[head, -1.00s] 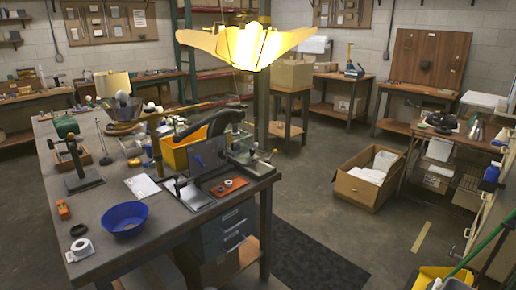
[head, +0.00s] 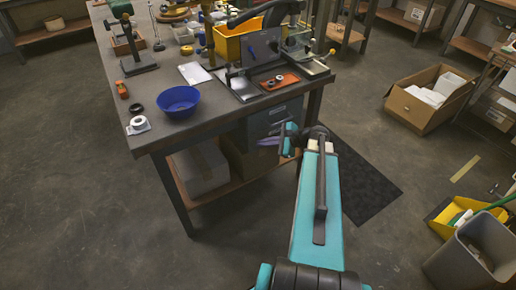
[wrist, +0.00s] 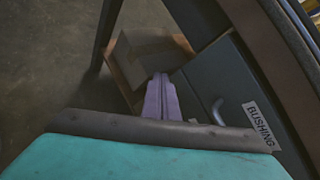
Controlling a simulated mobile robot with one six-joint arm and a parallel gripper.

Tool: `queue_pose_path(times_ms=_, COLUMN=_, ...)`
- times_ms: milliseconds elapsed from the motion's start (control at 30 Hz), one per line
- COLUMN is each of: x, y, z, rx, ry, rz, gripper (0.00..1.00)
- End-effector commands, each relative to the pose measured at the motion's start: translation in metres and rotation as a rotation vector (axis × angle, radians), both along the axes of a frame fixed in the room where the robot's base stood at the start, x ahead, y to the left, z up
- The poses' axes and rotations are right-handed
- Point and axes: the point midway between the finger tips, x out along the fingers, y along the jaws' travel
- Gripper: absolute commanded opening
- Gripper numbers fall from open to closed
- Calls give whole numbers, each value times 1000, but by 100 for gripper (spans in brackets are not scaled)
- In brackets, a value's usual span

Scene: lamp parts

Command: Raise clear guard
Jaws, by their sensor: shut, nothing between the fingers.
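A grey panel (head: 260,47), possibly the clear guard, stands tilted upright on the fixture at the bench's right end; I cannot tell whether it is see-through. A small blue piece shows at its left. A red-orange plate (head: 281,81) with a pale ring lies in front of it. My gripper (head: 266,142) is below the bench top, in front of the drawers and apart from the fixture. In the wrist view, its lilac fingers (wrist: 161,98) are shut together and empty. The guard does not show in the wrist view.
The workbench (head: 185,122) carries a blue bowl (head: 179,101), a white roll (head: 138,124) and a yellow bin (head: 238,43). A drawer labelled BUSHING (wrist: 259,127) is close to my gripper. Boxes sit on the lower shelf. Open floor lies left; a cardboard box (head: 411,108) is right.

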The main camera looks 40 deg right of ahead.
Motion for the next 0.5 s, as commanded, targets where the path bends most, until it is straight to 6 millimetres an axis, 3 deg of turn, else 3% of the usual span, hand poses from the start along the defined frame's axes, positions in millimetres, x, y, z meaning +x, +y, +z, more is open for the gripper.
queue_pose_path(times_ms=33, x=-1, y=-19, z=15, rx=24, ry=-22, rz=-47, gripper=0)
queue_pose_path(times_ms=267, x=-12, y=-95, z=85, rx=158, ry=-131, rz=-237, gripper=0)
queue_pose_path(times_ms=500, x=-43, y=-172, z=163, rx=296, ry=-261, rz=-405, gripper=0)
